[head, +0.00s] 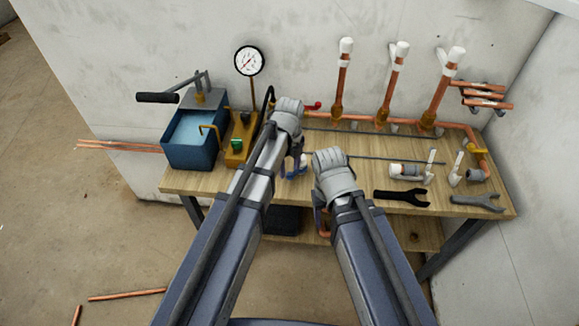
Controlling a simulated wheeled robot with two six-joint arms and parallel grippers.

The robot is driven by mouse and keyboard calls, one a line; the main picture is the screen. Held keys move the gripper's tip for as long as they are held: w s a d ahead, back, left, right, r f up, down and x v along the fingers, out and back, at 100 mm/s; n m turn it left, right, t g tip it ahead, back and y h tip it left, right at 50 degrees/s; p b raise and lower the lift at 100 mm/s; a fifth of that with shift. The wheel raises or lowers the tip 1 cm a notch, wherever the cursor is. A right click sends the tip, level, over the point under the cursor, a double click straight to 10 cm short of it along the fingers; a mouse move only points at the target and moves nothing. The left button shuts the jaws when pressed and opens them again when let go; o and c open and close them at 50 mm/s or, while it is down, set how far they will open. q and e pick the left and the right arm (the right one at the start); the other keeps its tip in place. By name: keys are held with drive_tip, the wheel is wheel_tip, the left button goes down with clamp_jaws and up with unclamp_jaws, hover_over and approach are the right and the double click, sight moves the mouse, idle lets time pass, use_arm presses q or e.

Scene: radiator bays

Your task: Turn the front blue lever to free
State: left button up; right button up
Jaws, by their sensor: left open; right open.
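A small blue part (298,172), which looks like the blue lever, shows just below my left gripper near the table's front edge. My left gripper (297,155) is open and comes down over it from above. It covers part of the lever, so I cannot tell the lever's exact angle or whether they touch. My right gripper (319,208) is open, to the right of the blue part and low at the table's front edge. A bit of copper pipe (323,228) shows below it. I cannot see a second blue lever.
A blue water tank (190,153) with a pump handle stands left, beside a yellow block (238,152) and gauge (249,61). A red lever (313,106) is behind. Copper risers (390,85) stand at the back. Wrenches (402,197) and white fittings (410,172) lie right.

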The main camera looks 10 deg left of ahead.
use_arm(q)
wheel_tip(320, 180, up, 6)
drive_tip(key=p, duration=0.5)
drive_tip(key=shift+f, duration=0.1)
